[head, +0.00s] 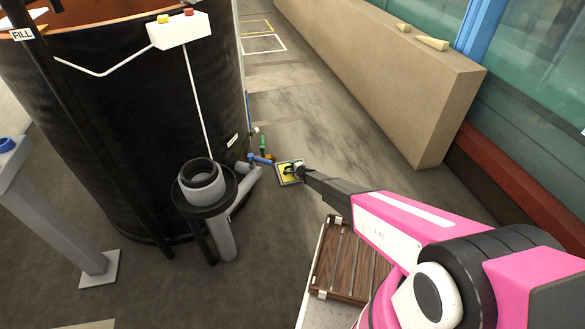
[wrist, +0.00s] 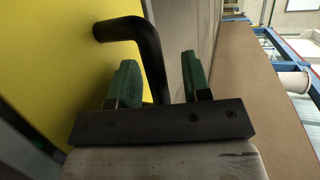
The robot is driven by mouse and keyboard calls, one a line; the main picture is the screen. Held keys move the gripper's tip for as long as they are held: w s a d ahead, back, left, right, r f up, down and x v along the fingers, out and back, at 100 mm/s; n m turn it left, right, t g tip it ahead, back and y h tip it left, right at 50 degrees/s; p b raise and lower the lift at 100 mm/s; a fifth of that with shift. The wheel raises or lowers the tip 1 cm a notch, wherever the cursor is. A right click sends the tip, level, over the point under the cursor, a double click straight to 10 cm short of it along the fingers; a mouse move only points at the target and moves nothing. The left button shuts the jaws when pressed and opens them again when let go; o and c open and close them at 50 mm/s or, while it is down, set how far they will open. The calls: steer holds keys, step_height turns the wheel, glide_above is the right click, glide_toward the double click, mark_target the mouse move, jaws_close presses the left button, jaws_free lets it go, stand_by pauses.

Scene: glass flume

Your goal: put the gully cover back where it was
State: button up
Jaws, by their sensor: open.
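The gully cover (head: 288,179) is a small yellow square plate with a pale rim and a black handle. In the head view it is low beside the pipework at the foot of the black tank. My gripper (head: 299,170) is right at the cover's handle. In the wrist view the yellow face (wrist: 70,60) fills the left side, and the black bent handle (wrist: 118,28) runs down between the two green finger pads of my open gripper (wrist: 158,72). The pads stand apart on either side of it. The seat of the cover cannot be made out.
The large black tank (head: 120,120) stands left, with a grey upright pipe (head: 203,178) and a blue valve handle (head: 261,160) close to the cover. A long beige block (head: 385,75) lies right. A slatted wooden tray (head: 345,262) is near. Floor beyond the cover is clear.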

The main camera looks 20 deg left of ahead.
steer(key=v, duration=1.2)
steer(key=s+d+r+n+g, duration=0.25)
steer(key=d+r, duration=0.25)
steer(key=r, duration=0.4)
steer(key=s+d+r+n+g, duration=0.15)
steer(key=s+d+r, duration=0.25)
steer(key=r, duration=0.4)
steer(key=s+d+r+n+g, duration=0.1)
steer(key=s+d+r+n, duration=0.3)
steer(key=r, duration=0.5)
steer(key=s+d+r+g+h, duration=0.1)
steer(key=s+d+r+h, duration=0.2)
steer(key=s+d+r, duration=0.4)
steer(key=s+d+r+g+h, duration=0.1)
steer(key=s+d+r+h, duration=0.3)
steer(key=d, duration=1.1)
steer(key=s+d+r+n+g+h, duration=0.1)
steer(key=s+d+r+g+h, duration=0.1)
steer(key=s+d+r, duration=0.8)
steer(key=s+d+h, duration=0.1)
steer(key=s, duration=0.2)
steer(key=shift+r+h, duration=0.2)
steer(key=shift+h, duration=0.2)
steer(key=shift+d, duration=0.1)
